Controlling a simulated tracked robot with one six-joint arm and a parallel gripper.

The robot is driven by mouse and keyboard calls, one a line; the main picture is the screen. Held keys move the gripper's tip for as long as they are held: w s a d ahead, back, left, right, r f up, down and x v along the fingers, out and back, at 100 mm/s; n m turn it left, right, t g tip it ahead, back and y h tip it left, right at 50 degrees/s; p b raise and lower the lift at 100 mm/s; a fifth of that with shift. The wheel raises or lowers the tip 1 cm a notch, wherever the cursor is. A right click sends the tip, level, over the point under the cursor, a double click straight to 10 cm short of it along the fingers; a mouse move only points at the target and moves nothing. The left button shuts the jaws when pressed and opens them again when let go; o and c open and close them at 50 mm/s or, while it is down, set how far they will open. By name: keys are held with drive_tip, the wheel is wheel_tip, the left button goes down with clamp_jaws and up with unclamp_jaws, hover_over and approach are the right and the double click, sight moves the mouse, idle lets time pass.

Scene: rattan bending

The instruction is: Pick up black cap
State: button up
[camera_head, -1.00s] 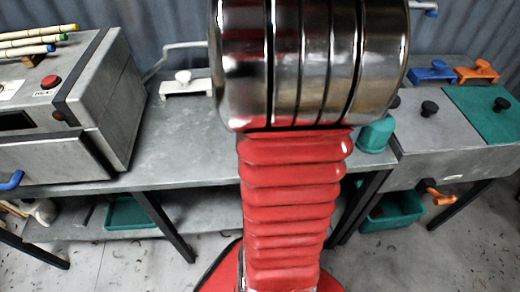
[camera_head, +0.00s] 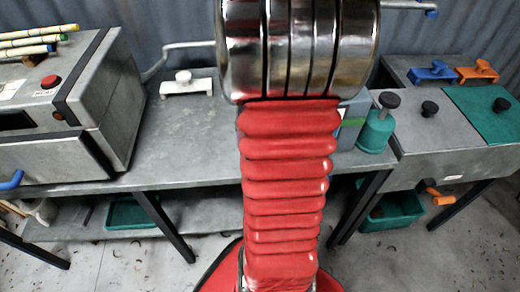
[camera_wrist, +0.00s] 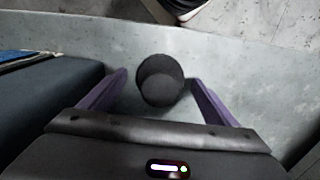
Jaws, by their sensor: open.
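A dark round cap (camera_wrist: 161,80) is in the middle of the wrist view, above the pale grey surface in the picture. My gripper (camera_wrist: 158,82) shows its two purple fingers spread apart, one on each side of it, with clear gaps. I cannot tell whether the fingers are level with it. In the head view my red and chrome arm hides the gripper and this spot. A teal bottle (camera_head: 376,131) with a black top (camera_head: 389,99) stands on the bench right of my arm; I cannot tell if this is the same black cap.
A grey machine (camera_head: 70,100) stands at the left. A grey-blue container (camera_head: 350,125) is beside the bottle. A dark blue-grey block (camera_wrist: 50,100) lies close left of my gripper. Lidded tanks (camera_head: 435,125) stand at the right.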

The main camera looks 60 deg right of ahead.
drive_tip(key=shift+c, duration=0.6)
drive_tip(key=c, duration=1.1)
wheel_tip(320, 180, up, 10)
drive_tip(key=shift+r, duration=0.1)
drive_tip(key=shift+w, duration=0.1)
